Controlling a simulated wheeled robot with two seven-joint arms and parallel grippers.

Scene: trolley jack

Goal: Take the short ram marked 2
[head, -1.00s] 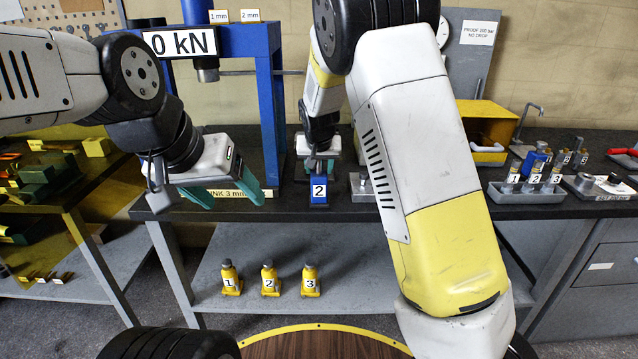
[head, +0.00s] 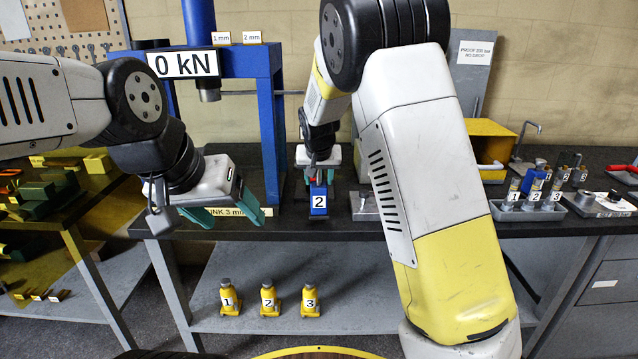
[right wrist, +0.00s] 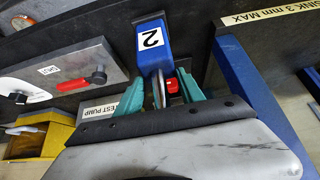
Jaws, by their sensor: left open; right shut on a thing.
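A blue ram with a white label 2 (head: 319,203) is at the bench's front, beside the press's right leg. My right gripper (head: 318,180) points down and is shut on the ram's top. In the right wrist view the blue ram (right wrist: 152,46) sticks out beyond the teal fingers (right wrist: 160,92), with a metal part between them. I cannot tell whether its foot touches the bench. My left gripper (head: 226,213) is open and empty, in front of the press's left side. Three yellow jacks marked 1 (head: 230,298), 2 (head: 268,298) and 3 (head: 310,300) stand on the lower shelf.
The blue press (head: 272,130) stands left of the held ram. A grey metal block (head: 364,207) is close on its right. A tray (head: 530,214) with several numbered cylinders stands further right, past my right arm. The red-handled test pump (right wrist: 70,82) shows in the right wrist view.

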